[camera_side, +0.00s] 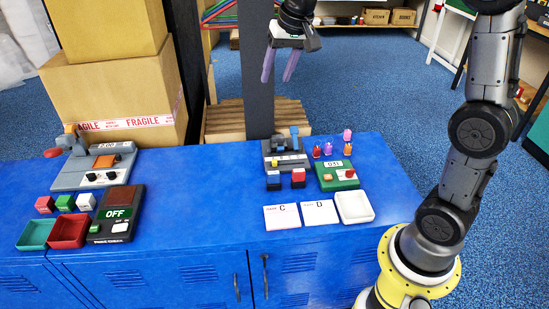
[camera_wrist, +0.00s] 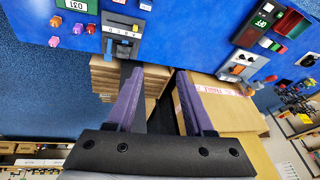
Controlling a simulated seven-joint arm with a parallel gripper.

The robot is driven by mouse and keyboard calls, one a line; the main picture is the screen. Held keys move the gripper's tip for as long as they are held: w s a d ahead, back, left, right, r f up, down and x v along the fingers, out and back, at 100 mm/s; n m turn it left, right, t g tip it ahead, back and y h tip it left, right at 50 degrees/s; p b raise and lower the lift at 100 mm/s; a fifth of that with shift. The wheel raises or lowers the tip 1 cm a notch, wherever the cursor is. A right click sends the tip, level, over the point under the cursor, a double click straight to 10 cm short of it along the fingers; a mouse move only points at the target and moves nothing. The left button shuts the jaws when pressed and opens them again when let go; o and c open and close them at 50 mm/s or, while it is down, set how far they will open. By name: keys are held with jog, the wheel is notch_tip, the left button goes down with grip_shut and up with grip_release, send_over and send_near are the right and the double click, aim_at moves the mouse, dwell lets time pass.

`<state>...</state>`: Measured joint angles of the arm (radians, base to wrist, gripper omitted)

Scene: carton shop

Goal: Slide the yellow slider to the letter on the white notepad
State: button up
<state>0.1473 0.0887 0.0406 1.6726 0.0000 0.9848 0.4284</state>
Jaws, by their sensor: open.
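A grey device (camera_side: 285,152) stands near the far edge of the blue bench, with upright blue parts and a pale strip of small marks. A small yellow piece (camera_side: 276,137), apparently the yellow slider, is on it; it also shows in the wrist view (camera_wrist: 137,28). Its exact setting is too small to tell. Two white note sheets lie in front: one reads C (camera_side: 282,216), the other appears to read B (camera_side: 320,212). My gripper (camera_side: 278,81), with purple fingers, is open and empty, high above and behind the device. It also shows in the wrist view (camera_wrist: 160,74).
A green box (camera_side: 337,176) with a display and an empty white tray (camera_side: 354,206) stand right of the device. Small coloured figures (camera_side: 328,149) are behind the box. A black OFF panel (camera_side: 116,214) is at left. A dark post (camera_side: 257,70) rises behind the bench, near my gripper.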

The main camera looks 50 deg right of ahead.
jog(key=w+d+f+m+g, duration=0.1)
jog(key=w+d+f+g, duration=0.1)
jog(key=w+d+f, duration=0.5)
jog(key=m+g, duration=0.1)
jog(key=g, duration=0.1)
send_over(274, 160)
notch_tip(274, 160, down, 17)
jog(key=shift+y, duration=0.3)
notch_tip(274, 160, down, 13)
jog(key=shift+s+r, duration=0.1)
grip_shut()
dwell(0.4)
